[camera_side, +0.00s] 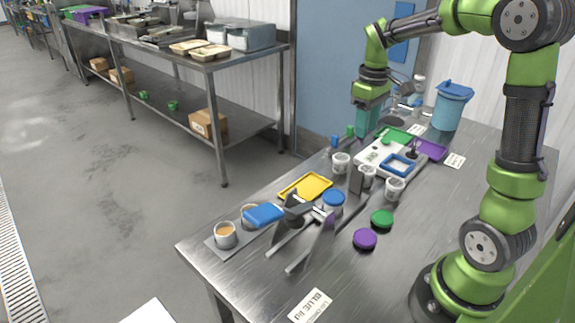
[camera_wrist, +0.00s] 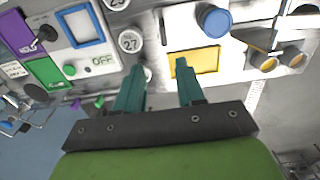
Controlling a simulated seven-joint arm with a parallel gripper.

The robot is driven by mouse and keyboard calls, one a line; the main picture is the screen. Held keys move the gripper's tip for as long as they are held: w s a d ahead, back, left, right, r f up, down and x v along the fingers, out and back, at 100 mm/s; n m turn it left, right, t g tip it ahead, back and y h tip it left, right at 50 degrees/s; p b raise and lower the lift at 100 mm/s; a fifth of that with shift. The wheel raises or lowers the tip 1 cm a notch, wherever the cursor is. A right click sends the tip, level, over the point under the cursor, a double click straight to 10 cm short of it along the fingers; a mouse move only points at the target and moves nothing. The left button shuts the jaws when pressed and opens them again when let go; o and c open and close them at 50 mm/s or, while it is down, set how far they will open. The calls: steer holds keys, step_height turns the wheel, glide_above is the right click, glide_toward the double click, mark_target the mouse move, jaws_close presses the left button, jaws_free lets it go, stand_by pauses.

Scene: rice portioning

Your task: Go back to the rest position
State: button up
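My gripper (camera_side: 367,118) has teal fingers and hangs from my green arm above the far left edge of the metal table (camera_side: 425,260). In the wrist view the fingers of my gripper (camera_wrist: 160,67) are spread apart, with nothing held between them. Beyond the fingertips in that view lie a yellow rectangular piece (camera_wrist: 193,62) and white cups (camera_wrist: 131,40). The fingers look clear of these things, but their exact height above the table cannot be told.
A white panel with a blue frame (camera_side: 397,165), a blue lidded bucket (camera_side: 452,100) and a purple tray (camera_side: 430,150) stand at the back. Blue (camera_side: 333,200), green (camera_side: 381,219) and purple (camera_side: 365,239) round lids lie nearer. Two cups (camera_side: 225,236) stand front left.

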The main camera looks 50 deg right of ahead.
steer(key=shift+r, duration=0.4)
steer(key=s+a+r+m+t+y, duration=0.1)
steer(key=s+a+r+m+t, duration=0.1)
steer(key=s+a, duration=0.3)
steer(key=s+a+r+m+t+y, duration=0.1)
steer(key=s+a+t, duration=0.4)
steer(key=a, duration=0.9)
steer(key=shift+a+r+m, duration=0.2)
steer(key=shift+r+m, duration=0.2)
steer(key=shift+m, duration=0.1)
